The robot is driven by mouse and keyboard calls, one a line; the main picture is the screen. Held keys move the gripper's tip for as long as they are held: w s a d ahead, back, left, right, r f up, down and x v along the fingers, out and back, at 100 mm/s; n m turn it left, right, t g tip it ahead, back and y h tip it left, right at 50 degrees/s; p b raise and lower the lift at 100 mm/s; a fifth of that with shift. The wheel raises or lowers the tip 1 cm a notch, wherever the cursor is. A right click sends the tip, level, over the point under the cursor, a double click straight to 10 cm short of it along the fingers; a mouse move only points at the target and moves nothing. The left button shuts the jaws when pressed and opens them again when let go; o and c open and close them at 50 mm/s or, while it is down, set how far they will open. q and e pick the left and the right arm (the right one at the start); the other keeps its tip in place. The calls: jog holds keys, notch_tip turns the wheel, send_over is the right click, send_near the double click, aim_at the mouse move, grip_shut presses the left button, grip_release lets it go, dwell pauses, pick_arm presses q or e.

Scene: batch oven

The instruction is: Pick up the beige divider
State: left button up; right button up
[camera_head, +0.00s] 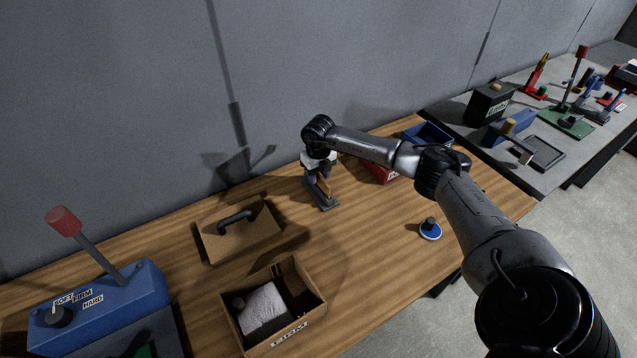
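A small upright tan-beige piece (324,187), which looks like the beige divider, stands in a dark holder (330,206) near the back of the wooden table. My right gripper (319,177) points down directly over it, with its fingers at or beside the piece. The fingers are small and dark here, so I cannot tell whether they are closed on it. My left gripper is not in view.
A brown panel with a black handle (211,241) lies left of the holder. An open box labelled FIRM (306,324) holds a grey-white block. A blue lever unit (130,305) stands front left. Red and blue bins stand behind my arm.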

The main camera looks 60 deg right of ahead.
jog(key=shift+f, duration=0.4)
jog(key=shift+c, duration=0.4)
grip_shut()
jog(key=shift+r, duration=0.2)
